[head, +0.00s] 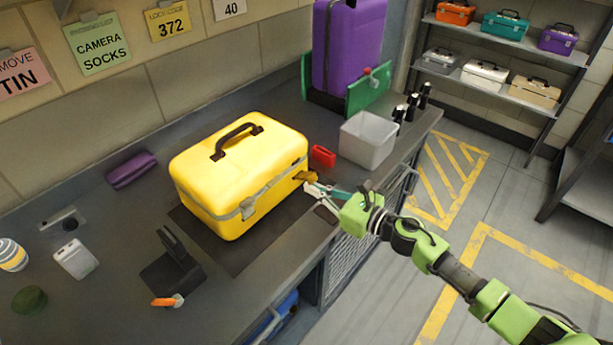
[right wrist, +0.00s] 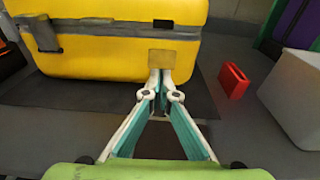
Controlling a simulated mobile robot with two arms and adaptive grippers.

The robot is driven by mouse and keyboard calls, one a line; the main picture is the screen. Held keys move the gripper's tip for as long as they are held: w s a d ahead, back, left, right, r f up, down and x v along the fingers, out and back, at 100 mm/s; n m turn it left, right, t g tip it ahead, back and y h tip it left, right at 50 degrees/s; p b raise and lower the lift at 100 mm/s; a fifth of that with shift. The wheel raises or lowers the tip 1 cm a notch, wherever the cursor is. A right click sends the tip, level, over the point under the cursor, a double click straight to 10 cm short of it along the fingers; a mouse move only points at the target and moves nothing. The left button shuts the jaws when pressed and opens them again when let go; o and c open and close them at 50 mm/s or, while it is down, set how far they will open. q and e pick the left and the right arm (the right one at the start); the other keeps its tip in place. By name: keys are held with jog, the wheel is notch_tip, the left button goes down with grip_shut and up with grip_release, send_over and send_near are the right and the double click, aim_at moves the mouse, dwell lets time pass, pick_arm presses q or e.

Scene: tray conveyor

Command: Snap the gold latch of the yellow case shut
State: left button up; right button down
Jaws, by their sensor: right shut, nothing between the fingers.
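The yellow case (head: 225,165) stands closed on a dark mat on the workbench, its black handle on top. It also fills the top of the right wrist view (right wrist: 110,50). The gold latch (head: 304,176) is at the right end of the case's front; in the right wrist view it is a small gold plate (right wrist: 182,57). I cannot tell whether it lies fully flat. My right gripper (head: 316,187) is shut and empty, its fingertips (right wrist: 161,78) close to the latch's lower edge. Contact is unclear. My left gripper is not in view.
A red box (head: 323,156) and a grey bin (head: 368,138) stand right of the case. A purple suitcase (head: 347,50) is behind, between green panels. A purple pouch (head: 132,170) and a black stand (head: 174,267) lie left. A grey latch (head: 248,207) is on the case's front.

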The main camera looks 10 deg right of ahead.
aim_at(313, 177)
jog(key=shift+r, duration=0.3)
jog(key=shift+r+p, duration=1.75)
jog(key=shift+s+d, duration=0.1)
jog(key=shift+s+d+f, duration=0.15)
jog(key=shift+s+d, duration=0.15)
jog(key=shift+s, duration=0.05)
jog(key=shift+b+v, duration=0.6)
jog(key=shift+v, duration=0.9)
